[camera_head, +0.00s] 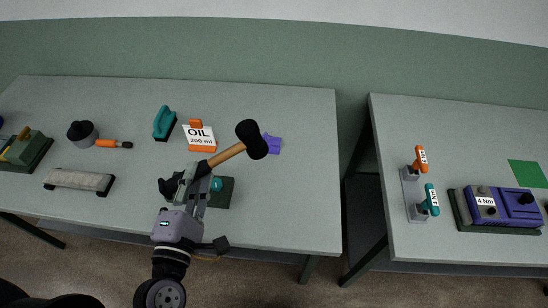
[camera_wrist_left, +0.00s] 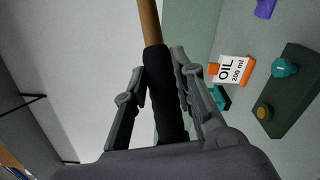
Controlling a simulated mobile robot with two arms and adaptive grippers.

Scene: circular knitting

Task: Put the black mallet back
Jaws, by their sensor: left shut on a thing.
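The black mallet has a black head (camera_head: 251,139), a wooden handle (camera_head: 229,153) and a black grip. My left gripper (camera_head: 200,176) is shut on the mallet near its grip, above the front part of the left table. In the head view the mallet slants up to the right, head at the far end. In the left wrist view the black grip (camera_wrist_left: 165,95) lies between the fingers; the mallet head is out of that view. A purple block (camera_head: 274,145) sits just right of the mallet head, partly covered by it. My right gripper is not in view.
A dark green base (camera_head: 226,196) with a teal knob lies beside my gripper. An oil container (camera_head: 201,140), teal brush-like piece (camera_head: 163,122), orange-handled tool (camera_head: 107,143) and grey roller (camera_head: 78,180) lie leftward. The right table holds a purple device (camera_head: 505,207). The left table's right side is clear.

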